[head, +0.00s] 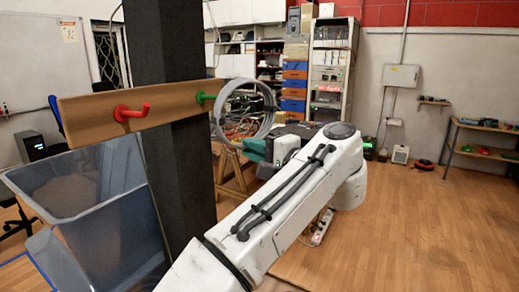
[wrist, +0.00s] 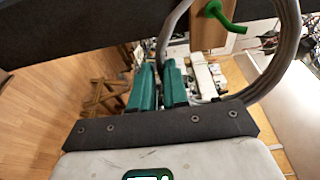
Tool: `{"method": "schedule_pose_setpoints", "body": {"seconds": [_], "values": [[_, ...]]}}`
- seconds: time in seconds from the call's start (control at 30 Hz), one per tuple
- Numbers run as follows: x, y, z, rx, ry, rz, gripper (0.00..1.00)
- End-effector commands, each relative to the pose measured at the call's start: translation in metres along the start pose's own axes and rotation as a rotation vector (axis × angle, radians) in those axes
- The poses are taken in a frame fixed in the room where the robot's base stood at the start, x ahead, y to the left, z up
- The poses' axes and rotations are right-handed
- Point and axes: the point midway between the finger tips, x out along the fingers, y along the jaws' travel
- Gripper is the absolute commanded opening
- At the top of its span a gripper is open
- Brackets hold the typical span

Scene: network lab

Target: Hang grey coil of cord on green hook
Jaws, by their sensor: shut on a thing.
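The grey coil of cord (head: 272,108) is a ring held upright beside the right end of a wooden board (head: 75,117). The green hook (head: 203,97) sticks out of that end, its tip by the coil's left rim. In the wrist view, the green hook (wrist: 222,18) shows inside the outline of the coil (wrist: 288,50). I cannot tell whether the hook passes through the ring. My gripper (head: 258,148) has teal fingers shut on the coil's lower part. In the wrist view, the fingers (wrist: 161,78) have the cord between their tips.
A red hook (head: 132,112) is on the same board, left of the green one. The board is fixed to a dark post (head: 170,50). A blue-grey bin (head: 85,190) stands below at the left. Shelves (head: 330,60) stand behind.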

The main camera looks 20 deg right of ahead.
Motion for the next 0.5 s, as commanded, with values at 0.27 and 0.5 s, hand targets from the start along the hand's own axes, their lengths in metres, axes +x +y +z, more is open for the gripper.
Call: {"method": "schedule_pose_setpoints", "body": {"seconds": [0.27,0.5], "values": [[0.015,0.0,0.004,0.0,-0.001,-0.001,0.0],[0.027,0.002,0.007,0.0,0.0,-0.001,0.0]]}}
